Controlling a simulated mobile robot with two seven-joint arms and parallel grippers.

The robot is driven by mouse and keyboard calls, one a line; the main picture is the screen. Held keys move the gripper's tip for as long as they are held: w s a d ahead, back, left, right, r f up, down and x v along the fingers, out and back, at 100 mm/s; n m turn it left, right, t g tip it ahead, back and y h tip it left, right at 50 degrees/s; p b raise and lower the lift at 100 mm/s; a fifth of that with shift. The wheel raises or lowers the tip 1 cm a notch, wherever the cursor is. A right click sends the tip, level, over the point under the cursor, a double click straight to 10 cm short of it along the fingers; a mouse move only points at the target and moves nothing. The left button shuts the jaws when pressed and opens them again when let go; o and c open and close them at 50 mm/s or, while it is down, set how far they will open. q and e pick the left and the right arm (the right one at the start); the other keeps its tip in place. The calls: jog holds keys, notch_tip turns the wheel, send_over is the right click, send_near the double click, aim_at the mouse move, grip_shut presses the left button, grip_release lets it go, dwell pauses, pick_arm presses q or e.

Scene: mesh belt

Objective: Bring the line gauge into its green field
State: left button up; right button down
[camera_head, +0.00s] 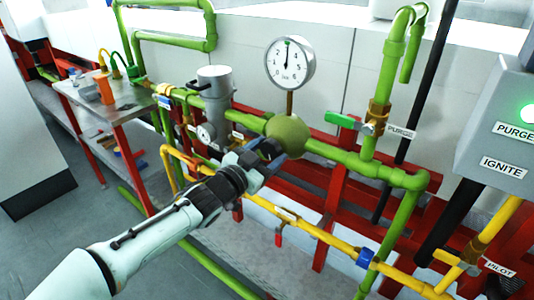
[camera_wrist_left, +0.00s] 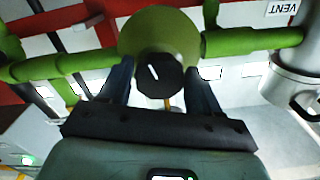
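The line gauge (camera_head: 289,62) is a round white dial on a brass stem above the green pipe. A black knob (camera_wrist_left: 159,76) with a white mark faces my left wrist camera. My left gripper (camera_head: 268,151) is at this knob, with its two fingers (camera_wrist_left: 160,82) on either side. I cannot tell whether they press on it. My right gripper is out of view.
A grey cylinder (camera_head: 214,95) with a small gauge stands left of the regulator. Right of it is a green-handled valve (camera_head: 343,120) labelled PURGE. A yellow pipe (camera_head: 310,229) runs below. A grey button box (camera_head: 505,125) with a lit green button is at the right.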

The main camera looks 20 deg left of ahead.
pick_arm(q)
jog(key=shift+o, duration=0.8)
jog(key=p+v, duration=0.1)
jog(key=v, duration=1.2)
jog(key=shift+s, duration=0.2)
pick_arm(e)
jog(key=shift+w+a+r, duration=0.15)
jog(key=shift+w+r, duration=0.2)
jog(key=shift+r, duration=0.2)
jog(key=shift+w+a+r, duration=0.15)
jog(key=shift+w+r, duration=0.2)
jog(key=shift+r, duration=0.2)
